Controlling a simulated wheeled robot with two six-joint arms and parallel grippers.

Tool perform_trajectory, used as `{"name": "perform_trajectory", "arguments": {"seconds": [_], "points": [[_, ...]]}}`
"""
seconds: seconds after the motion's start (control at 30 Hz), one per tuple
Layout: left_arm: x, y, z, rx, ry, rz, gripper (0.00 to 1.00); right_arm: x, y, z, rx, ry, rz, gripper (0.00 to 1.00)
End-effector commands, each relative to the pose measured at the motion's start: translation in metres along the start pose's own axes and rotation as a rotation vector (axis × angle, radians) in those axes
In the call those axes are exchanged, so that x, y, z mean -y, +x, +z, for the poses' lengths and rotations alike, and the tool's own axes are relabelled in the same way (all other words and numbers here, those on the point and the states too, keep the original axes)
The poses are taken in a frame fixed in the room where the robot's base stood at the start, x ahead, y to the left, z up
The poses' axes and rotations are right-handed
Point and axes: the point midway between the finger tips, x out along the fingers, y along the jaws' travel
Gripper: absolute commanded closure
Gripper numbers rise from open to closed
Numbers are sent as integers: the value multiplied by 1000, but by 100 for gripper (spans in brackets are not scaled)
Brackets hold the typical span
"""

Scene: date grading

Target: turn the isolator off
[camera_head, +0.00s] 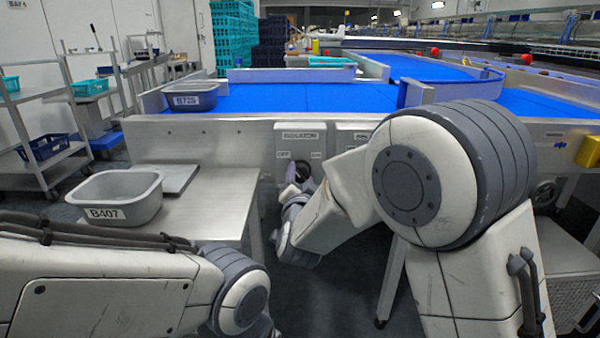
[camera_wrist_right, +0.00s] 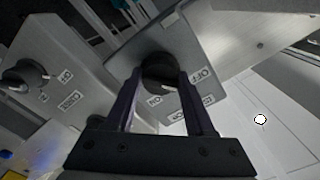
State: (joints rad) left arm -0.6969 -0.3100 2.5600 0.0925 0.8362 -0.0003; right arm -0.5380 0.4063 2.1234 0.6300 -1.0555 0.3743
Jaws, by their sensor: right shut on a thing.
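The isolator (camera_head: 301,135) is a grey box on the front of the conveyor frame, with an OFF label at its left and an ON label at its right. Its black rotary knob (camera_wrist_right: 160,70) shows in the right wrist view between two dark fingers. My right gripper (camera_head: 297,174) is at the isolator, shut on the knob. The right wrist view also shows this gripper (camera_wrist_right: 160,95). An OFF label (camera_wrist_right: 199,76) is beside the knob. The fingers partly cover the knob, and I cannot tell its exact setting. My left gripper is out of view; only its arm shows.
A second grey control box (camera_head: 352,136) stands just right of the isolator; a second black knob (camera_wrist_right: 22,78) shows in the wrist view. A steel table (camera_head: 205,215) with grey tub B407 (camera_head: 116,193) is at left. Blue conveyor belts (camera_head: 310,98) lie behind.

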Motion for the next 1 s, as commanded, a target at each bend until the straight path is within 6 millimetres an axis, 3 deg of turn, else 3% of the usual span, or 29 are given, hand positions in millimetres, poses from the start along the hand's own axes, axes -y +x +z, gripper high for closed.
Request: {"name": "perform_trajectory", "arguments": {"seconds": [0.33,0.87,0.9,0.93,1.0], "points": [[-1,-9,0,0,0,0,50,0,0,1,3,-129,0,100],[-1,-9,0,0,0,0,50,0,0,1,3,-149,0,100],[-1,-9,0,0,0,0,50,0,0,1,3,-149,0,31],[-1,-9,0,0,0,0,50,0,0,1,3,-149,0,19],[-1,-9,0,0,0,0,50,0,0,1,3,-148,0,16]]}}
